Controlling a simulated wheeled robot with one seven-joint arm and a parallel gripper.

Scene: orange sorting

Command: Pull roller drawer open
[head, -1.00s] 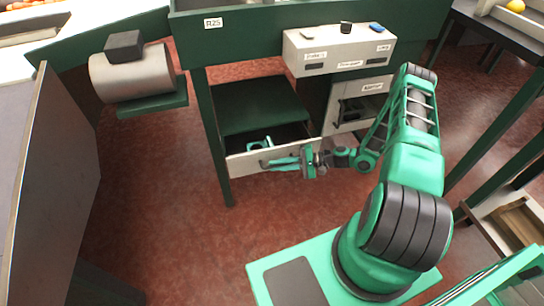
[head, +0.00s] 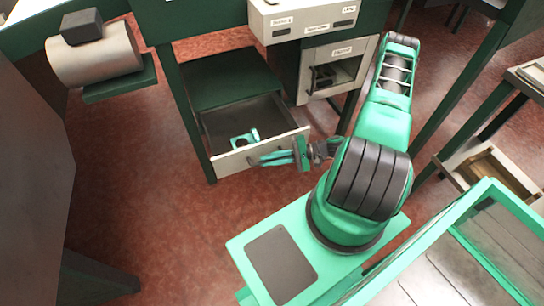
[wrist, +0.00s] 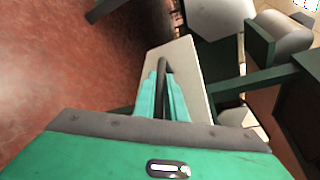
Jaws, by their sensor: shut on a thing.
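The roller drawer (head: 232,163) under the green bench stands partly open, with its pale front facing me and a dark interior showing. A green bracket-like part (head: 245,138) lies inside it. My gripper (head: 262,160) is at the drawer front, its fingers shut on the dark handle. In the wrist view the drawer front (wrist: 185,65) is a pale panel, and the dark bar handle (wrist: 163,68) runs between my two green fingers (wrist: 162,95). The fingers hide part of the handle.
A cabinet with a pale front (head: 340,65) stands right of the drawer, below a labelled control box (head: 305,18). A grey roller (head: 95,52) sits on a green bracket at left. Bench legs flank the drawer. Red floor (head: 150,200) in front is clear.

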